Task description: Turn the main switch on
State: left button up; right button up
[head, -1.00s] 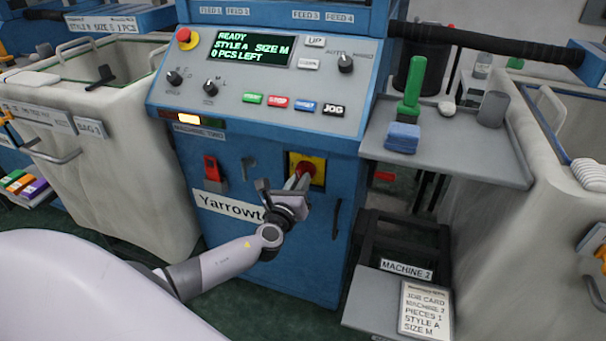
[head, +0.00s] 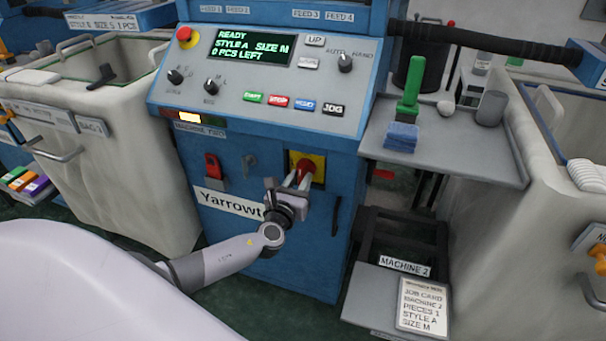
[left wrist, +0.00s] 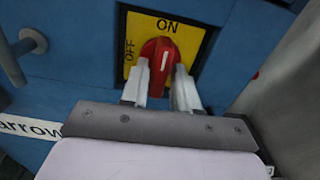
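The main switch is a red knob (left wrist: 160,60) on a yellow plate (left wrist: 196,40), marked ON at the top and OFF at the left in the left wrist view. The white line on the knob points up toward ON. In the head view the knob (head: 306,168) sits low on the blue machine front. The fingers cover the knob's lower sides. My right gripper is not in view.
The panel screen (head: 251,47) is lit and reads READY, STYLE A, SIZE M, 0 PCS LEFT. A red emergency button (head: 184,34) is at upper left. A grey shelf (head: 450,158) juts out at right.

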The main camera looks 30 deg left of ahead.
pick_arm(q)
jog(key=shift+p+v, duration=0.55)
jog(key=shift+v, duration=0.8)
jog(key=shift+p+v, duration=0.5)
jog(key=shift+v, duration=1.2)
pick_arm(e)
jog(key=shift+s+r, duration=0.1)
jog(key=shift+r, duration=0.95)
pick_arm(q)
jog(key=s+d+f+n+g+h+p, duration=0.2)
jog(key=s+d+f+n+g, duration=0.15)
jog(key=s+n, duration=0.3)
jog(key=s+d+f+n+g+h+p, duration=0.1)
jog(key=s+d+f+n+g+p, duration=0.15)
jog(key=s+d+n, duration=0.35)
jog(key=s+d+r+n+h+p, duration=0.1)
jog(key=s+d+n, duration=0.1)
jog(key=s+n, duration=0.3)
jog(key=s+d+r+n+g+h+p, duration=0.1)
jog(key=s+n, duration=0.4)
jog(key=n, duration=0.8)
jog(key=shift+d+r+h, duration=0.4)
jog(key=shift+h, duration=0.4)
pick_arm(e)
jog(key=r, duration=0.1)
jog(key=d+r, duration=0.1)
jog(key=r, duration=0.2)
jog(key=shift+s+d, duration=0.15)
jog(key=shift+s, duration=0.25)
